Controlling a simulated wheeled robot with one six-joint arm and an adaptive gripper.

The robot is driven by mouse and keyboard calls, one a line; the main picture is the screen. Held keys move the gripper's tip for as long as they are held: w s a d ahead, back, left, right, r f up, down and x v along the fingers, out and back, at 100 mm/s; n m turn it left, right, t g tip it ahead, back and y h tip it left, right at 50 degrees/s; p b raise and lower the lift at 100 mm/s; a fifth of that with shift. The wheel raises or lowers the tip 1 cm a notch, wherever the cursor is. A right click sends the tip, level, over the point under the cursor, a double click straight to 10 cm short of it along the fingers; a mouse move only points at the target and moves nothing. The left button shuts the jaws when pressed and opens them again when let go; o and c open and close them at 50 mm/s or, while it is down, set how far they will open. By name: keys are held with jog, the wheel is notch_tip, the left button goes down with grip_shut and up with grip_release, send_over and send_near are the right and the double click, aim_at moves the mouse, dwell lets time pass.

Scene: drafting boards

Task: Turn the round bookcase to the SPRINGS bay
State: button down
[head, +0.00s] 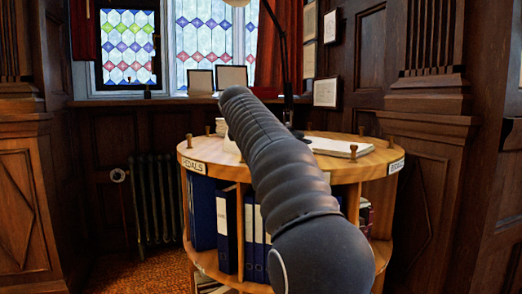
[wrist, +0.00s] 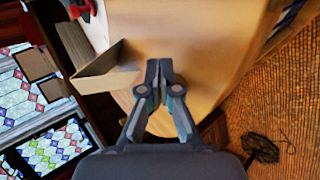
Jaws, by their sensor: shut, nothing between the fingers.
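The round bookcase (head: 222,170) stands in front in the head view, with small wooden pegs (head: 354,151) around its top. A label ending in "ALS" (head: 194,165) is on the rim at left, and another label (head: 396,165) at right is too small to read surely. No SPRINGS label shows; my arm covers the middle of the rim. In the wrist view my gripper (wrist: 160,66) is shut and empty, in front of a pale wooden surface (wrist: 205,50). I cannot tell whether the fingertips touch it. The head view does not show my fingers.
Blue binders (head: 202,212) fill the left bay. Papers (head: 340,147) and a dark lamp stand on top. A radiator (head: 153,200) is behind at left, and panelled walls close in on the right. Patterned floor (head: 150,270) is open at lower left.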

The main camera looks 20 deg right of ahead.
jog(key=shift+w+a, duration=0.65)
jog(key=shift+a, duration=0.35)
jog(key=shift+m+h, duration=0.3)
jog(key=shift+m, duration=0.2)
jog(key=shift+w+a, duration=1.5)
jog(key=shift+w, duration=0.1)
jog(key=shift+w+a+f, duration=0.1)
jog(key=shift+w+a, duration=0.25)
jog(key=shift+a, duration=0.25)
jog(key=shift+s+d, duration=0.1)
jog(key=shift+s+d+r, duration=0.3)
jog(key=shift+s+r, duration=0.15)
jog(key=shift+r, duration=0.1)
